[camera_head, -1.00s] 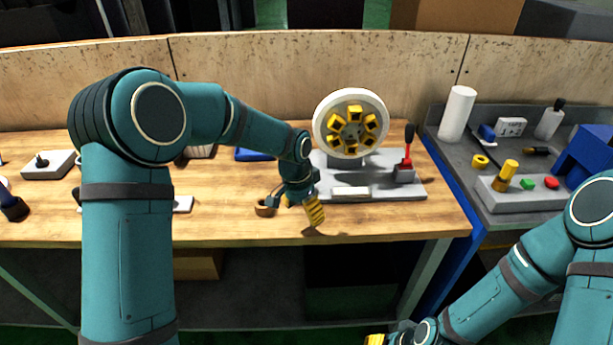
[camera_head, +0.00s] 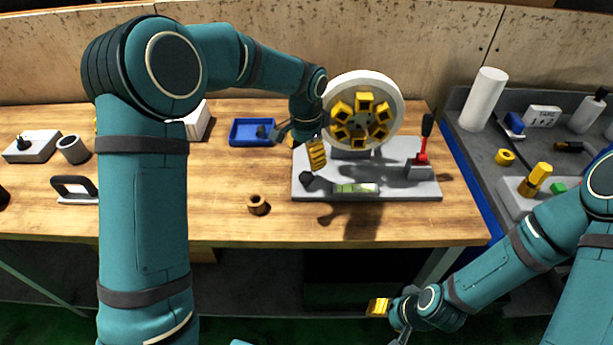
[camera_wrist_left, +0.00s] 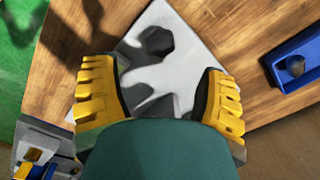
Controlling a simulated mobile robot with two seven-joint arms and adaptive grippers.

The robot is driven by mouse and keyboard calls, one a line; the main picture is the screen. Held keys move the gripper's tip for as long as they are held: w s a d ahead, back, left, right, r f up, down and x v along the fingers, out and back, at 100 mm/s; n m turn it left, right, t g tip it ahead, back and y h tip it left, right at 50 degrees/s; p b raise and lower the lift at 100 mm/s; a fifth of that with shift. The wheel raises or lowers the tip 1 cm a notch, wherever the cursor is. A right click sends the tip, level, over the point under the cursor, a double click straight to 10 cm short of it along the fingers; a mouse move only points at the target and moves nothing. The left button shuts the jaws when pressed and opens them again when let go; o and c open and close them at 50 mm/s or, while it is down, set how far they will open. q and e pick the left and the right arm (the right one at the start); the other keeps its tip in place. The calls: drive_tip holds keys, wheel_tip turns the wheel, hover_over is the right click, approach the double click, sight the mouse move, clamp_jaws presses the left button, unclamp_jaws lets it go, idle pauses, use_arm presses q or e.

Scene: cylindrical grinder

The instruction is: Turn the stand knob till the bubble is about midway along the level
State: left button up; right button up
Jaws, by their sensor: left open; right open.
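The grey stand base (camera_head: 400,190) carries a large pale wheel with yellow inserts (camera_head: 390,85). A black faceted stand knob (camera_head: 306,180) is at the base's front left. The level (camera_head: 356,188), a greenish vial in a pale holder, lies along the front edge; I cannot make out the bubble. My left gripper (camera_head: 306,149) is open and empty above the base's left side, apart from the knob. The left wrist view shows the knob (camera_wrist_left: 157,40) ahead, between the lines of the yellow fingers (camera_wrist_left: 160,95). My right gripper (camera_head: 388,316) is open in front of the bench, partly hidden.
A red lever with black handle (camera_head: 422,150) stands at the base's right. A blue tray (camera_head: 240,138) lies behind left, a bronze ring (camera_head: 257,205) in front left. A grey side table (camera_head: 475,150) with several items is at right. Bench front is mostly clear.

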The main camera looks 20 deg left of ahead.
sight(306, 175)
use_arm(q)
wheel_tip(306, 175, down, 8)
drive_tip(key=shift+w+b, duration=0.1)
drive_tip(key=shift+b, duration=0.55)
drive_tip(key=c, duration=1.2)
